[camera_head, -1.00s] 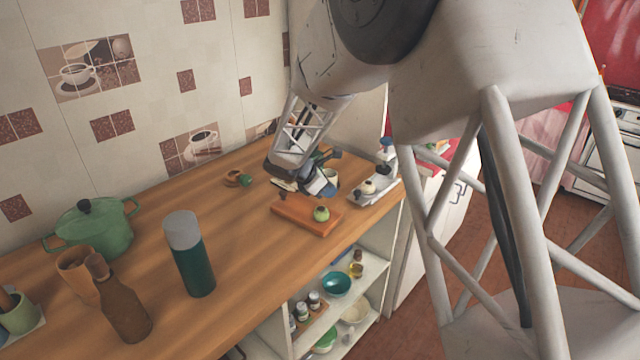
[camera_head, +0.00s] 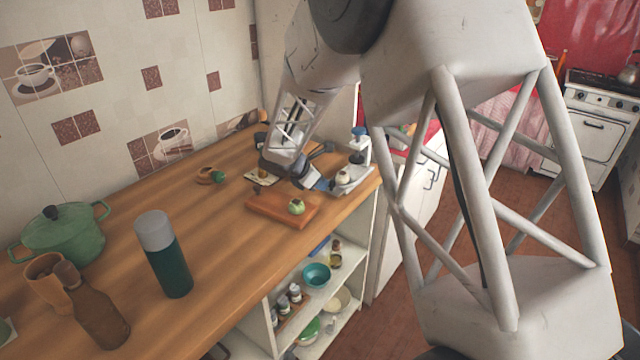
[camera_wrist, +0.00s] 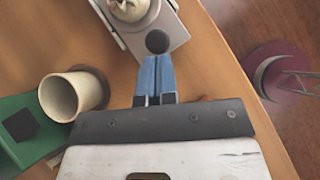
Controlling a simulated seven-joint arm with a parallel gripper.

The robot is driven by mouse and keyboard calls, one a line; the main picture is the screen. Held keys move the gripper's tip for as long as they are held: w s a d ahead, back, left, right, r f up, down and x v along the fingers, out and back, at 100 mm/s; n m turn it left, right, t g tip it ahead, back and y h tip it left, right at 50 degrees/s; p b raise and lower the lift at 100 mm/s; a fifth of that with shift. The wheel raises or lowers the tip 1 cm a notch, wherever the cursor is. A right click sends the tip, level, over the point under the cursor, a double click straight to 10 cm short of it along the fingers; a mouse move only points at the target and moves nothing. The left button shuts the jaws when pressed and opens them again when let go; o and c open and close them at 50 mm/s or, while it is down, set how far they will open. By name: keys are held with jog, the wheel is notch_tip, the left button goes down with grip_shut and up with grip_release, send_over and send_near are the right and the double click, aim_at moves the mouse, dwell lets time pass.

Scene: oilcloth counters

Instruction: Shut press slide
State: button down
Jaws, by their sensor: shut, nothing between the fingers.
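The press is a pale grey-white stand with a blue top (camera_head: 359,131) at the right end of the wooden counter, with a low light slide or tray (camera_head: 361,184) at its foot. A cream round piece sits on it. In the wrist view the grey slide (camera_wrist: 172,36) carries a cream round piece (camera_wrist: 130,8) and a dark round knob (camera_wrist: 158,41) at its near end. My gripper (camera_head: 328,185) is at the slide's near side. Its blue fingers (camera_wrist: 157,62) are together and empty, their tips right by the knob. I cannot tell whether they touch it.
A wooden board (camera_head: 270,209) with a green round item (camera_head: 296,207) lies left of my gripper. A cream cup (camera_wrist: 62,97) and a green object (camera_wrist: 25,130) are close at left in the wrist view. A flask (camera_head: 163,255) and green pot (camera_head: 60,236) stand farther left.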

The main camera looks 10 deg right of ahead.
aim_at(340, 173)
jog(key=shift+w, duration=0.1)
jog(key=w+d, duration=0.6)
jog(key=shift+w+d, duration=0.15)
jog(key=shift+d, duration=0.15)
jog(key=shift+a, duration=0.45)
jog(key=a, duration=0.1)
jog(key=s+a, duration=0.1)
jog(key=a, duration=0.1)
jog(key=shift+s+a+r, duration=0.1)
jog(key=shift+a+r, duration=0.05)
jog(key=shift+r, duration=0.05)
jog(key=v, duration=1)
